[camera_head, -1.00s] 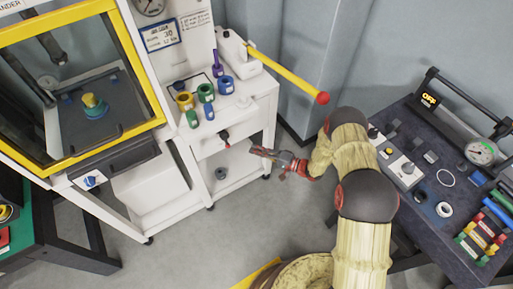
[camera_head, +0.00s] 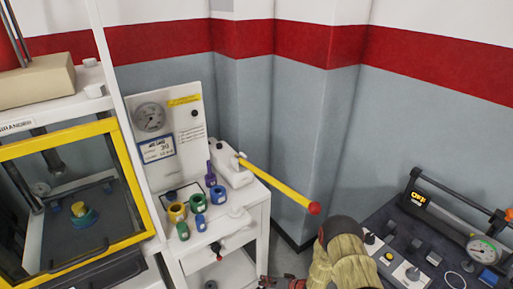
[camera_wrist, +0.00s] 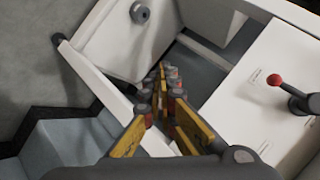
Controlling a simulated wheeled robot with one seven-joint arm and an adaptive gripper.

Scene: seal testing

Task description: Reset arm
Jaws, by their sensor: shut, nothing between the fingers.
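My gripper (camera_head: 268,283) shows only in part at the bottom edge of the head view, just right of the white cart (camera_head: 231,262). My tan arm rises in front of the dark bench at lower right. In the wrist view the two fingers of my gripper (camera_wrist: 168,76) lie close together, with nothing held between them. Beyond them are white panels and a dark gap. A red-knobbed lever (camera_wrist: 275,80) stands on a white panel to the right of the fingers.
The cart bears several coloured rings (camera_head: 176,212), a gauge panel (camera_head: 150,117) and a long yellow lever (camera_head: 278,186) reaching right. A yellow-framed press (camera_head: 129,244) stands at left. The dark bench (camera_head: 383,212) with a gauge case (camera_head: 440,210) is at right. Grey wall lies behind.

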